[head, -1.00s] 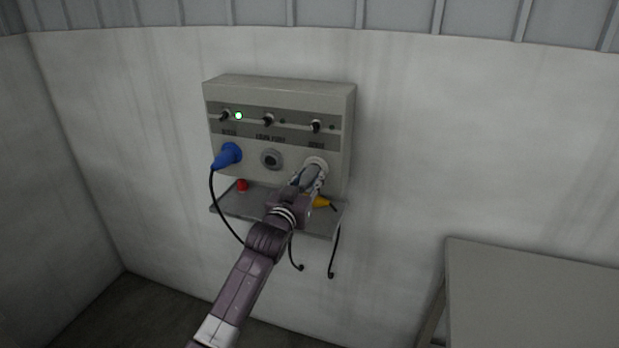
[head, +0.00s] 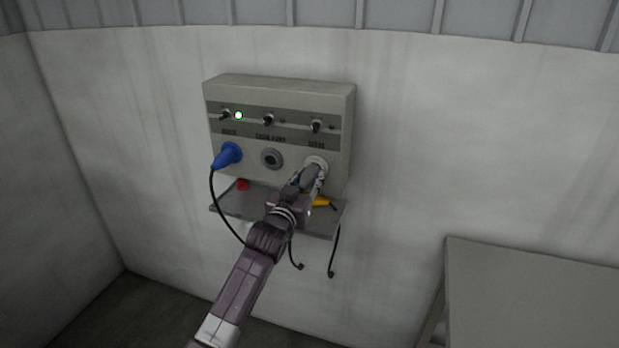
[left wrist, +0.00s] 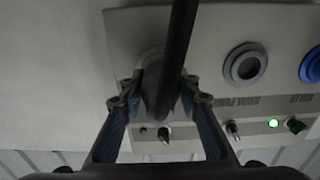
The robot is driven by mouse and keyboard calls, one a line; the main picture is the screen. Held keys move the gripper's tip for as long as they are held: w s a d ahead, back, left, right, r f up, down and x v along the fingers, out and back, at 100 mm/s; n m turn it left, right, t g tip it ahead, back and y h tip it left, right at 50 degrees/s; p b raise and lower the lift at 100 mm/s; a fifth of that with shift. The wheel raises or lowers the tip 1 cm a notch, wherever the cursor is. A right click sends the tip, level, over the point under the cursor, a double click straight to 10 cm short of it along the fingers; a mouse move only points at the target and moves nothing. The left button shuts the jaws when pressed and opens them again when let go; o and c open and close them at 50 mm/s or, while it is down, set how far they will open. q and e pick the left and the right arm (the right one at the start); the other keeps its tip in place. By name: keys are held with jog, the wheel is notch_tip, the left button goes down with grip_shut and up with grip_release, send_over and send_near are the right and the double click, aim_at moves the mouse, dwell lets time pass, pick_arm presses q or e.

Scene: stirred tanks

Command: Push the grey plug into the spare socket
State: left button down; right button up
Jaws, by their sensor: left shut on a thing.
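My left gripper (head: 311,182) is shut on the grey plug at the right-hand socket of the wall panel, the spare socket (head: 316,162). In the left wrist view, which shows the panel upside down, the fingers of this gripper (left wrist: 160,98) grip both sides of the grey plug (left wrist: 157,108). Its dark cable (left wrist: 182,40) runs across the picture in front of the plug. The plug is lined up with the socket and close against it. The fingers and cable hide how deep it sits. My right gripper is not in view.
A blue plug (head: 227,156) sits in the left socket, beside a lit green lamp (head: 238,115). The middle socket (head: 271,159) is empty. A red thing (head: 243,185) and a yellow plug (head: 320,202) lie on the shelf (head: 235,204) below. A grey table (head: 540,290) stands at lower right.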

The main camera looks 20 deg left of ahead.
pick_arm(q)
jog(key=shift+w, duration=0.4)
jog(key=c, duration=1.4)
grip_release()
jog(key=shift+s, duration=0.1)
jog(key=s, duration=1.2)
jog(key=shift+a, duration=0.15)
jog(key=shift+w, duration=0.1)
